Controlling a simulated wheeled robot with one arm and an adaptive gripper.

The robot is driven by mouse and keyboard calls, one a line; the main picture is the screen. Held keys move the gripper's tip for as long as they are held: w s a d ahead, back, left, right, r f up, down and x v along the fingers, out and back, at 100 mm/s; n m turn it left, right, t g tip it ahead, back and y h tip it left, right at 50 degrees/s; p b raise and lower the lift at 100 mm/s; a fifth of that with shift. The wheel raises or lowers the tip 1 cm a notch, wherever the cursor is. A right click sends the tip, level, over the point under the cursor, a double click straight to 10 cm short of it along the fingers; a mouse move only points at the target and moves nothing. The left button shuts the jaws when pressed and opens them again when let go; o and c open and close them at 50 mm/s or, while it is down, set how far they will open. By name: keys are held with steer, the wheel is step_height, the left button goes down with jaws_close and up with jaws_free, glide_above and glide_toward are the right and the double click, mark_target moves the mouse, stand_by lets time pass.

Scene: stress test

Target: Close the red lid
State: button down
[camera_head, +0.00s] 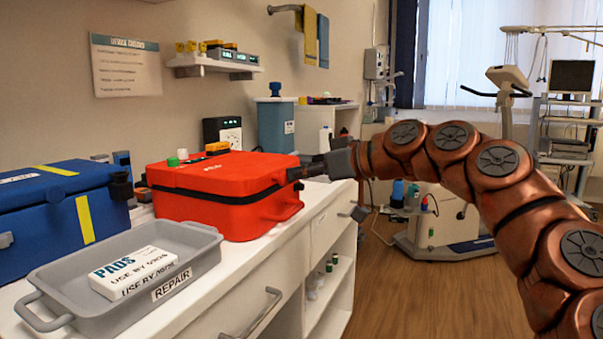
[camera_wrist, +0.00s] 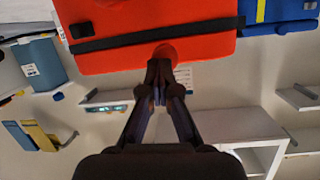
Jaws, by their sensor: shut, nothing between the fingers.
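The red case (camera_head: 225,212) sits on the white counter. Its red lid (camera_head: 225,171) lies flat over the base, with a dark band between them along the front and right side. I cannot tell whether the band is a seal or a narrow gap. My gripper (camera_head: 293,173) is at the lid's right edge, near the handle, in the head view. In the wrist view the red case (camera_wrist: 200,20) fills the top, and my gripper (camera_wrist: 161,66) has its fingers together, empty, close against or just in front of a rounded red part. Contact is unclear.
A grey tray (camera_head: 75,308) with a white PADS box (camera_head: 133,272) stands in front of the case. A blue case (camera_head: 55,215) is at left. Open floor (camera_head: 415,300) lies right of the counter.

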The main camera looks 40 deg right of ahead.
steer(key=shift+w+a+f, duration=0.15)
steer(key=shift+a, duration=0.1)
steer(key=shift+w+r, duration=0.15)
steer(key=shift+r, duration=0.45)
step_height(320, 180, up, 9)
steer(key=shift+s+d, duration=0.2)
steer(key=shift+s, duration=0.1)
